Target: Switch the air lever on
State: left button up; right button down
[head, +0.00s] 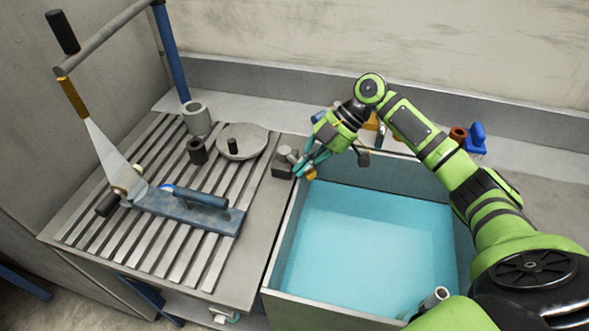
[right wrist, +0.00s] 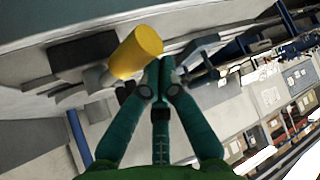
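A small dark grey block (head: 283,165) with a round grey fitting sits at the right edge of the slatted table, beside the basin. A yellow cylindrical handle (head: 311,173) shows next to it; this looks like the air lever. In the right wrist view the yellow handle (right wrist: 136,52) is tilted, with grey parts behind it. My right gripper (head: 301,168) is at the block and handle. Its teal fingers (right wrist: 166,68) are together, with the handle beside the tips, not between them. I cannot tell whether they touch it. My left gripper is not in view.
A blue-water basin (head: 279,250) lies below my right arm. The slatted table (head: 85,230) holds a blue tool with a long arm (head: 190,210), grey cylinders (head: 197,119) and a round disc (head: 241,142). Small coloured items (head: 475,138) stand behind the basin.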

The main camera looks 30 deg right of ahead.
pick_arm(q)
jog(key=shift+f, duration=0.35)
pick_arm(e)
jog(key=shift+w+d, duration=0.2)
jog(key=shift+d, duration=0.65)
pick_arm(q)
jog(key=shift+b, duration=0.3)
pick_arm(e)
jog(key=shift+d, duration=0.15)
